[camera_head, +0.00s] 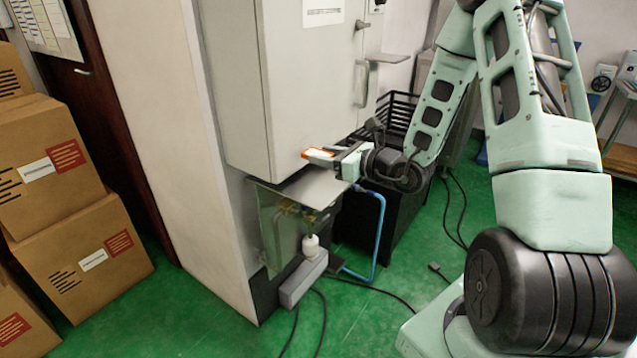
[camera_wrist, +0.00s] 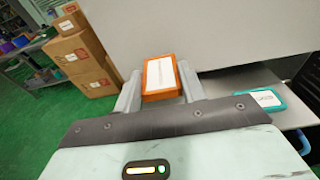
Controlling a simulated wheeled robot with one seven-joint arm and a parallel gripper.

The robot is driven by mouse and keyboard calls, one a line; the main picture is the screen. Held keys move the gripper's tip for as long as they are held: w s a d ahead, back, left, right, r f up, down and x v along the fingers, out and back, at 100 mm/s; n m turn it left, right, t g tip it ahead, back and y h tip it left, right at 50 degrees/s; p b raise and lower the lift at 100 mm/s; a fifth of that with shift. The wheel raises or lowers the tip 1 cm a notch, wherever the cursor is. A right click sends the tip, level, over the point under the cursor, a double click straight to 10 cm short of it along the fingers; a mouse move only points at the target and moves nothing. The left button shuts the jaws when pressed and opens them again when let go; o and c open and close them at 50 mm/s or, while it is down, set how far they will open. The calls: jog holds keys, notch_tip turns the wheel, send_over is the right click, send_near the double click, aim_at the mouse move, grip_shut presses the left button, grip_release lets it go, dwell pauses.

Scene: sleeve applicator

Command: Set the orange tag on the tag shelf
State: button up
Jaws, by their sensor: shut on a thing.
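The orange tag (camera_head: 318,155), a flat block with an orange rim and a white label, is held out from my gripper (camera_head: 340,160). In the wrist view the orange tag (camera_wrist: 162,77) sits between the two grey fingers, which are shut on its sides. A grey metal shelf (camera_head: 312,190) juts out below the cabinet, and the tag is above it near the cabinet face. The shelf also shows in the wrist view (camera_wrist: 293,114), at the right, with a teal tag (camera_wrist: 258,104) lying on it. I cannot tell the exact height of the orange tag above the shelf.
The tall grey cabinet (camera_head: 295,85) stands close beside the orange tag. A black wire crate (camera_head: 385,125) is behind my gripper. A blue pipe (camera_head: 380,235) and cables run below the shelf. Cardboard boxes (camera_head: 75,190) are stacked at the left.

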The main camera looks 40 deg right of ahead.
aim_at(326, 194)
notch_tip(326, 194, down, 9)
jog(key=shift+f+b, duration=0.1)
jog(key=shift+b, duration=0.3)
jog(key=shift+f, duration=0.2)
jog(key=o, duration=1)
jog(key=shift+c, duration=0.2)
jog(key=shift+r, duration=0.15)
